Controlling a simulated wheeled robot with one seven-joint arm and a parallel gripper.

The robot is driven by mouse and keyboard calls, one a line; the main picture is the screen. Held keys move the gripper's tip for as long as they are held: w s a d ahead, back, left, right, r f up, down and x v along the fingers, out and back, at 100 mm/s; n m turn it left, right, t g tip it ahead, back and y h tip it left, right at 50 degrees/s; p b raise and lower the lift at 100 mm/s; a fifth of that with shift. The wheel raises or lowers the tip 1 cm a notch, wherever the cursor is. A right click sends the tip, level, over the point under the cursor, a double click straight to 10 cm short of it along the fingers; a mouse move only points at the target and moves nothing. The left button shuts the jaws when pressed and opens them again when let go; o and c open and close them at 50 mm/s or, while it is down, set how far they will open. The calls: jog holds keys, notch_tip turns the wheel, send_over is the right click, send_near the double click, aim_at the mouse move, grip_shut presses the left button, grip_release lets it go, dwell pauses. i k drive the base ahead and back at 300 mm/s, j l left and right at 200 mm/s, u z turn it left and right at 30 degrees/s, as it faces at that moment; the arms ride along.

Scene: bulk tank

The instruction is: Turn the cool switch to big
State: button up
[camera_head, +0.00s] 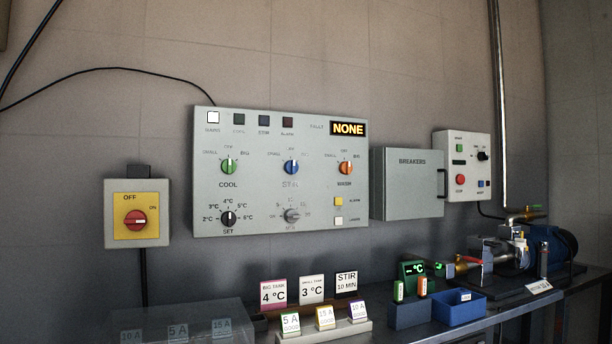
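The cool switch is a green round knob (229,167) on the left of the grey control panel (262,212), above the label COOL. Its white pointer line looks about vertical, toward OFF at the top. SMALL is marked at its upper left and BIG at its upper right. A blue knob (291,167) and an orange knob (346,168) sit in the same row to the right. The fault display (348,129) reads NONE. My gripper is not in view.
A yellow and grey box with a red main switch (136,220) hangs left of the panel. A closed breakers box (408,184) and a smaller control box (462,166) are to the right. Cards (312,289), a blue bin (459,303) and a pump (535,250) stand on the bench below.

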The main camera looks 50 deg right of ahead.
aim_at(228, 166)
jog(key=z, duration=1.35)
